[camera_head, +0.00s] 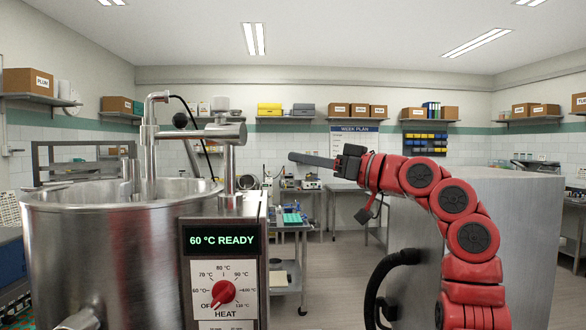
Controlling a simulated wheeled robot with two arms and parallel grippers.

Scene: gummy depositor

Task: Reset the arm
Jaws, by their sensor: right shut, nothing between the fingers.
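My right arm, red with black joint caps, rises from the lower right and bends over toward the left. My right gripper (312,160) is at its end, pointing left at about mid-height of the picture. Its fingers are together and hold nothing. It is in the air, to the right of the steel kettle (110,250) and apart from it. My left gripper is not in view.
The kettle's control box shows a lit display (222,239) reading "60 °C READY" above a red heat knob (223,291). A steel cabinet (520,235) stands behind my right arm. A cart (290,262) with trays is in the middle, with open floor beside it.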

